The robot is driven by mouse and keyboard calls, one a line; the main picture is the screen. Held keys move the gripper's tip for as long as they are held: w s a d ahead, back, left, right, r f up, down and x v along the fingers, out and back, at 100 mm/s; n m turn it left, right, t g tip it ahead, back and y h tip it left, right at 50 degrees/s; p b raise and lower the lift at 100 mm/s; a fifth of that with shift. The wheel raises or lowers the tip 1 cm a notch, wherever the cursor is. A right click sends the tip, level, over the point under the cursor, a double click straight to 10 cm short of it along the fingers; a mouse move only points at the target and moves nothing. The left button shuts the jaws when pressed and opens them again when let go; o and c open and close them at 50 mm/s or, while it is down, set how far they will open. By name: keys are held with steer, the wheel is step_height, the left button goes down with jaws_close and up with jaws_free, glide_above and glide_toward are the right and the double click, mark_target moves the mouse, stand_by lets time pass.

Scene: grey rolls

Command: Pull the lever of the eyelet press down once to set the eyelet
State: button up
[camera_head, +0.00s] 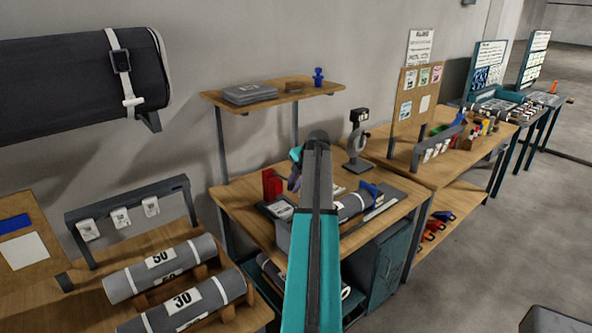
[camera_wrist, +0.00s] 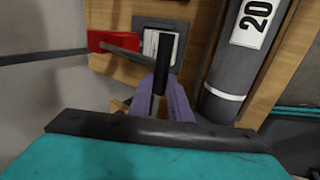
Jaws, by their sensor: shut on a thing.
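The eyelet press shows as a red body (camera_head: 272,184) on the bench, left of my arm. In the wrist view its red part (camera_wrist: 108,40) is at the upper left, with a grey lever rod (camera_wrist: 122,48) running right to a black grip (camera_wrist: 166,55). My gripper (camera_wrist: 160,85) has purple fingers shut on this black grip. In the head view my gripper (camera_head: 294,181) is just right of the red body, mostly hidden by my forearm. The lower press and any eyelet cannot be made out.
A grey roll (camera_wrist: 230,75) labelled 20 lies close to the right of my gripper. A black stand (camera_head: 358,150) is behind to the right. Rolls (camera_head: 160,268) lie on the left bench.

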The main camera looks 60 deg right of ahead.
steer(key=shift+s+f, duration=0.1)
steer(key=shift+f, duration=0.35)
steer(key=shift+f+b, duration=0.7)
steer(key=shift+f, duration=0.15)
stand_by(0.4)
steer(key=shift+f+b, duration=0.3)
steer(key=o, duration=0.8)
steer(key=shift+r, duration=0.15)
steer(key=b+v, duration=0.3)
steer(key=v, duration=1)
steer(key=shift+s+r, duration=0.15)
steer(key=shift+r, duration=0.2)
